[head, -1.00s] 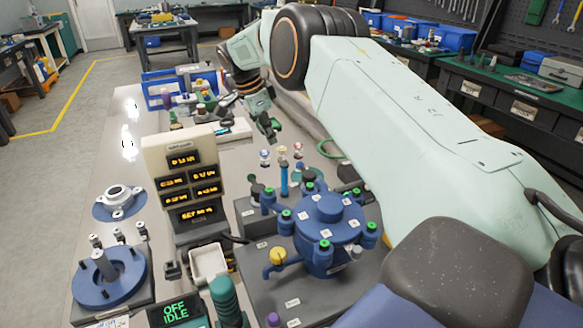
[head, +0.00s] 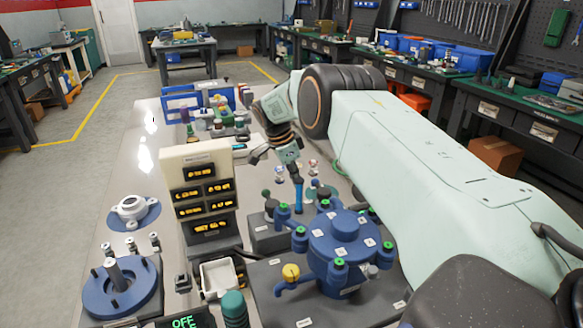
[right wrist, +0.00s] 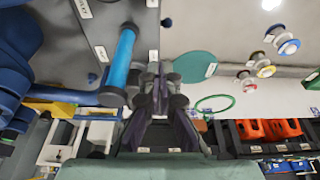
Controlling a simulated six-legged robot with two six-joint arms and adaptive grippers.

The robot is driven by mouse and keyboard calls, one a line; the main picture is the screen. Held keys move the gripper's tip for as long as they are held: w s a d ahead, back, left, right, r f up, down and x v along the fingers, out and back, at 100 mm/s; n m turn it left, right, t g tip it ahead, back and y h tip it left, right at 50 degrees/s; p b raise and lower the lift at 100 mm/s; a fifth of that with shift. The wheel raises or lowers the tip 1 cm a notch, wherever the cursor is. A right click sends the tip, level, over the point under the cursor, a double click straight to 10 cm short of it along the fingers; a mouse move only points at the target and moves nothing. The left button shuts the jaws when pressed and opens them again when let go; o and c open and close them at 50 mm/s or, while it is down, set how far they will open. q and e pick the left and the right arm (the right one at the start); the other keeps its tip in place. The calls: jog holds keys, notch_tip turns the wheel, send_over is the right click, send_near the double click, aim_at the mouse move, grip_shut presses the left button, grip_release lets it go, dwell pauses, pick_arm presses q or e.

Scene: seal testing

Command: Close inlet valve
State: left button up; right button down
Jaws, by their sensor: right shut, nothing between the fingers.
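A blue vessel (head: 343,235) with several green-tipped clamps stands on a grey base in the head view. A yellow knob (head: 291,272) sits on a blue pipe at its front left. I cannot read the labels to tell which fitting is the inlet valve. My right gripper (head: 296,174) is shut and empty, pointing down behind the vessel, close to an upright blue cylinder (head: 298,196). In the right wrist view the gripper (right wrist: 155,75) shows beside the blue cylinder (right wrist: 122,60); I cannot tell if they touch. My left gripper is not in view.
A display panel (head: 200,192) stands left of the vessel. A blue flanged part (head: 120,290) and a white fitting (head: 133,210) are farther left. Small colored-top parts (right wrist: 262,65) and a teal disc (right wrist: 195,66) lie near the gripper.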

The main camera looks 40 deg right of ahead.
aim_at(320, 191)
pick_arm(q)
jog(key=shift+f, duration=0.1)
pick_arm(e)
jog(key=d, duration=0.2)
jog(key=s+d+f, duration=0.1)
jog(key=d, duration=0.1)
jog(key=shift+a, duration=0.1)
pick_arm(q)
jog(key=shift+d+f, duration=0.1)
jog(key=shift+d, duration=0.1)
